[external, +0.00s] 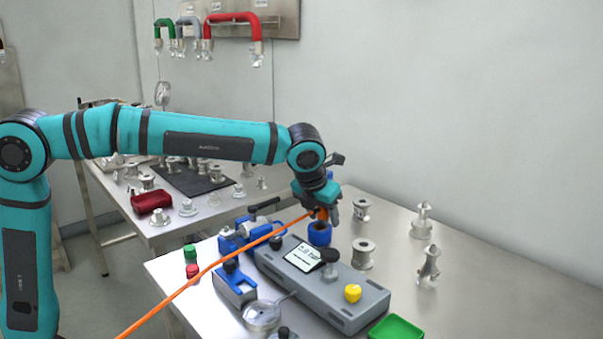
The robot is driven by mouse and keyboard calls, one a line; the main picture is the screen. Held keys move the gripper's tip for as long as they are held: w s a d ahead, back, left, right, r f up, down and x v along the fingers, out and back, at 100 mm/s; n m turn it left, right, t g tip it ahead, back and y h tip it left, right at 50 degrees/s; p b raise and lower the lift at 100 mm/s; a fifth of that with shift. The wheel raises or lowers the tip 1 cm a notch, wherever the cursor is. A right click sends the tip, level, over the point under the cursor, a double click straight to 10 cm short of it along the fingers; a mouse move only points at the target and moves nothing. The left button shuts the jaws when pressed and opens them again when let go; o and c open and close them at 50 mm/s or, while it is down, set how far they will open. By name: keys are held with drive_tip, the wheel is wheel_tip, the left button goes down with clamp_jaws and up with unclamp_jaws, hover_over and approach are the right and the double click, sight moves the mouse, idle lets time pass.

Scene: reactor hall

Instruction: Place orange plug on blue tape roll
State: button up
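The orange plug (321,215) is at the tip of my gripper (319,207), which points down and looks shut on it. An orange cable (215,265) runs from the plug down to the lower left of the picture. The blue tape roll (320,236) stands right below the plug, behind the grey box on the near table. The plug is over the roll's top; I cannot tell whether they touch. The gripper's fingers are small and partly hidden here.
A grey box (345,311) with a label and yellow knob (352,293) lies in front. Metal spool fittings (363,252) stand to the right. A blue clamp device (235,281) is left, a green tray (396,328) at the front.

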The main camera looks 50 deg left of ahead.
drive_tip(key=v, duration=1.2)
drive_tip(key=shift+r, duration=0.15)
drive_tip(key=s+a+r+n+t+h, duration=0.1)
drive_tip(key=s+a+r+n+t, duration=0.2)
drive_tip(key=s+a+n, duration=0.5)
drive_tip(key=s+a+r+n+t+h, duration=0.1)
drive_tip(key=s+a+r+n+t, duration=0.2)
drive_tip(key=s+a+n, duration=0.6)
drive_tip(key=s+a+f+n+t+y, duration=0.1)
drive_tip(key=s+a+f+n+t, duration=0.1)
drive_tip(key=s+a+n+t, duration=0.5)
drive_tip(key=s+a+n, duration=0.5)
drive_tip(key=s+n, duration=0.4)
drive_tip(key=shift+a+f+n, duration=0.4)
